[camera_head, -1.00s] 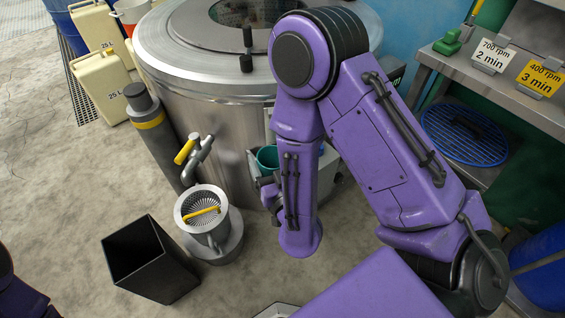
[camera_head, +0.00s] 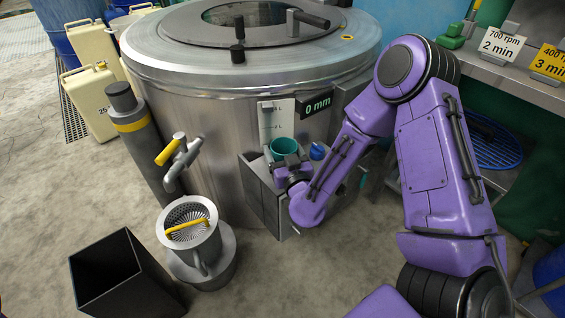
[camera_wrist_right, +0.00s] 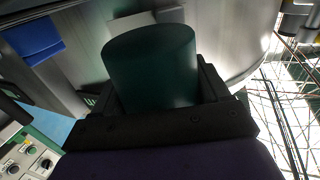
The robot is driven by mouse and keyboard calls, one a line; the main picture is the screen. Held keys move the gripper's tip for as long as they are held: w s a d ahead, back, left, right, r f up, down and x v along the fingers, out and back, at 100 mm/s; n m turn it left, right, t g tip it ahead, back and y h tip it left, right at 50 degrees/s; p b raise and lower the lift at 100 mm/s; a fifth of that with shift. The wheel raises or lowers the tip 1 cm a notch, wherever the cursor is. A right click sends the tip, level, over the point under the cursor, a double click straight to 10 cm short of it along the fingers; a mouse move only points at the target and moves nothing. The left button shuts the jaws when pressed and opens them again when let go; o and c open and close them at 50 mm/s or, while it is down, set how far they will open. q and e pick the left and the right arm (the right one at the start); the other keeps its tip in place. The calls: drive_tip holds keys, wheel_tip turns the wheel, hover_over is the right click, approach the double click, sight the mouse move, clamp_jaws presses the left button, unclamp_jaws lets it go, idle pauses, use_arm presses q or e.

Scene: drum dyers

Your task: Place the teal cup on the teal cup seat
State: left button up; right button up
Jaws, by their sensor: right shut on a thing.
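The teal cup (camera_head: 285,146) is upright at the front of the steel drum, just above a grey box-like unit (camera_head: 262,197). My right gripper (camera_head: 291,168) is shut on the cup and reaches it from the front. In the right wrist view the dark teal cup (camera_wrist_right: 152,68) stands between the fingers of the gripper (camera_wrist_right: 160,95). A small blue object (camera_head: 317,151) is right of the cup. I cannot make out the teal cup seat, and the cup's base is hidden by the gripper. My left gripper is out of view.
The large drum (camera_head: 200,90) stands behind the cup, with a "0 mm" display (camera_head: 318,104). A yellow-handled tap (camera_head: 170,152), a strainer pot (camera_head: 188,228) and a black bin (camera_head: 115,275) are at left. A shelf with rpm cards (camera_head: 502,44) is at right.

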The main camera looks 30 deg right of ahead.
wheel_tip(320, 180, down, 3)
drive_tip(key=shift+f+b, duration=0.1)
drive_tip(key=shift+b, duration=0.2)
